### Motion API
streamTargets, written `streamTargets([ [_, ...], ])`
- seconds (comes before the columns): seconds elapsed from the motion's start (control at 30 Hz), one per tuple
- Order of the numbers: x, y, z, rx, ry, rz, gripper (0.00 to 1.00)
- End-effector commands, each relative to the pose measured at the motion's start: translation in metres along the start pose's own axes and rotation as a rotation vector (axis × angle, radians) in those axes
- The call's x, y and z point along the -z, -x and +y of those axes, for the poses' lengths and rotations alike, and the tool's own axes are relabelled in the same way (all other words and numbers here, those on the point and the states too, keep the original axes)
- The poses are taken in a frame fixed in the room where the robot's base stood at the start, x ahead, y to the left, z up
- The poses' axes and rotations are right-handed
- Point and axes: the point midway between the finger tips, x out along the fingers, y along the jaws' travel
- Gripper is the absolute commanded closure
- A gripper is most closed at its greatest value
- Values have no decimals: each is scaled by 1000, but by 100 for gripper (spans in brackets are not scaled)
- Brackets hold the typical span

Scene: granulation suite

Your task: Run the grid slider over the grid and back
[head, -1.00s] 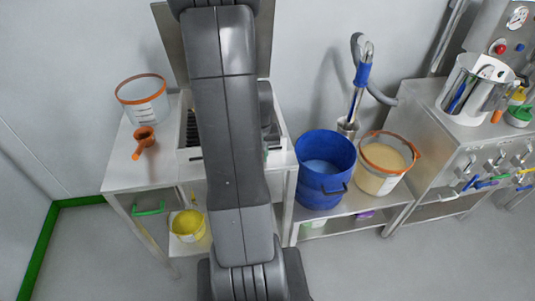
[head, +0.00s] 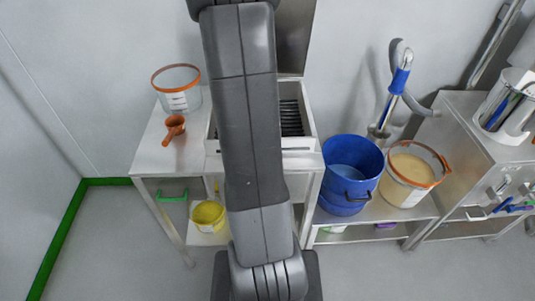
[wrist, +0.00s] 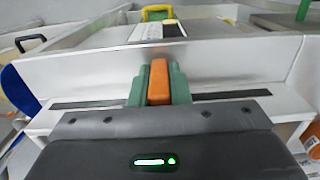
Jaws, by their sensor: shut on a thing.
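My gripper (wrist: 158,88) is shut on an upright orange handle (wrist: 158,80), held between two green fingers, at the near wall of a pale metal box; I take it for the grid slider's handle. The rest of the slider is not clearly visible. In the head view the box (head: 312,128) stands on a steel table, and dark bars of the grid (head: 291,118) show right of my arm. My arm hides the gripper, the handle and the middle of the box there.
A blue bucket (head: 345,190) and a tub of pale powder (head: 405,190) are to the right. A yellow handle (wrist: 157,12) shows beyond the box wall in the wrist view.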

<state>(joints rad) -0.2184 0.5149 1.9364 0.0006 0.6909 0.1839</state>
Motion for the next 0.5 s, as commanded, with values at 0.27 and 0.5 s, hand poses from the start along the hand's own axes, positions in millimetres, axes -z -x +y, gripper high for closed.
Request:
streamTargets([
  [0.27,2,2,-2,0,0,5,100],
  [0.5,2,1,-12,0,4,5,100],
])
